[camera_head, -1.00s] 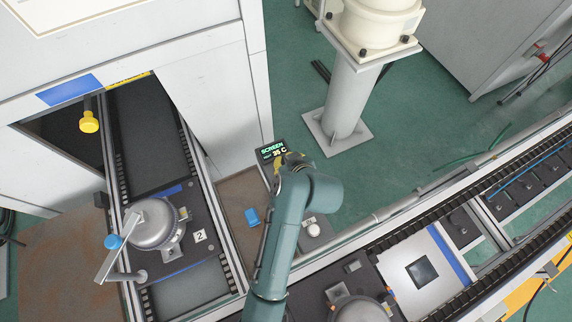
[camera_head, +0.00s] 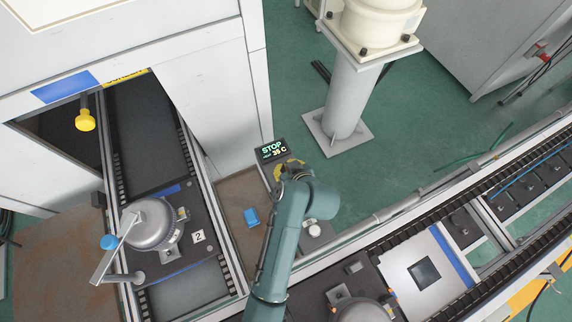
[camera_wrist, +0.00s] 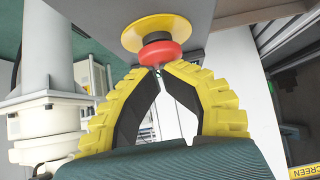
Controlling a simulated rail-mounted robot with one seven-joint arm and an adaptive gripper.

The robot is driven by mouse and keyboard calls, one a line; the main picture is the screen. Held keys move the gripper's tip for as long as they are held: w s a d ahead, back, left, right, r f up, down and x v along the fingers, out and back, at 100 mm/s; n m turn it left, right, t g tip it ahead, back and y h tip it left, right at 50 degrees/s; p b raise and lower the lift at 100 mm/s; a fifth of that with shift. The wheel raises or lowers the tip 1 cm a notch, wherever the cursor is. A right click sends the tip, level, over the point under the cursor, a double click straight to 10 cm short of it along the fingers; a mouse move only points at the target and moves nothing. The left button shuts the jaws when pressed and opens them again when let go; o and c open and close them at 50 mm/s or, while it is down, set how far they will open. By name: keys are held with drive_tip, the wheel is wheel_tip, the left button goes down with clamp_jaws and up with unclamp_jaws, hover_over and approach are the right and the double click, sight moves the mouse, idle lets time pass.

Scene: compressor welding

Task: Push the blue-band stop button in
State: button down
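A red mushroom-shaped stop button (camera_wrist: 158,52) on a yellow collar shows at the top of the wrist view, set in a grey housing (camera_wrist: 180,10). No blue band can be made out on it. My gripper (camera_wrist: 158,70) has yellow ribbed fingers with black pads. Its fingertips are together, with nothing seen between them, and they are at the red cap's face, touching or nearly so. In the head view my gripper (camera_head: 290,168) is beside a small display (camera_head: 271,150) reading STOP and 35 C. The button is hidden there, or cannot be told from the yellow fingers.
A blue block (camera_head: 251,217) and a white round knob (camera_head: 312,228) are near my arm. A compressor (camera_head: 152,224) stands on the left conveyor. A cream-topped pillar (camera_head: 345,95) stands behind.

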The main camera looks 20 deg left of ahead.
drive_tip(key=shift+s+d+f, duration=0.1)
drive_tip(key=shift+s+f, duration=0.25)
drive_tip(key=shift+f, duration=0.25)
wheel_tip(320, 180, up, 5)
drive_tip(key=p, duration=0.4)
drive_tip(key=shift+w, duration=0.1)
drive_tip(key=v, duration=1)
drive_tip(key=shift+w+r, duration=0.2)
drive_tip(key=shift+w, duration=0.1)
